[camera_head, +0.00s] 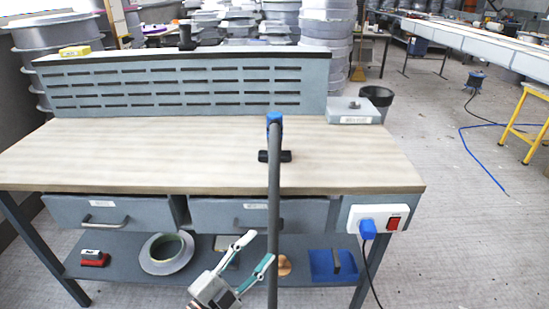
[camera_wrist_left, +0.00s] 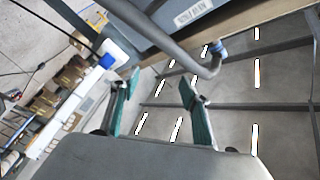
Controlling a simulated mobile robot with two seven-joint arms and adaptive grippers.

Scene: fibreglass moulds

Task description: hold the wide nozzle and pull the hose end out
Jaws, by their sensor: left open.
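A grey tube (camera_head: 274,220) with a blue end (camera_head: 274,119) stands upright in the head view, in front of the workbench. It looks like the hose; its lower part leaves the picture. A wide black piece (camera_head: 284,156), perhaps the wide nozzle, shows behind the tube over the bench top; I cannot tell whether they join. My left gripper (camera_head: 258,249) is open and empty, left of the tube, in front of the lower shelf. In the left wrist view, the bent tube (camera_wrist_left: 170,45) and its blue end (camera_wrist_left: 219,49) lie beyond the open fingers (camera_wrist_left: 160,79). My right gripper is not in view.
The workbench (camera_head: 150,145) has a largely clear top, a slotted back panel (camera_head: 190,85) and drawers (camera_head: 110,212). A power strip (camera_head: 378,218) with a blue plug is at its right front. The shelf holds a ring-shaped reel (camera_head: 153,262) and a blue tray (camera_head: 322,268).

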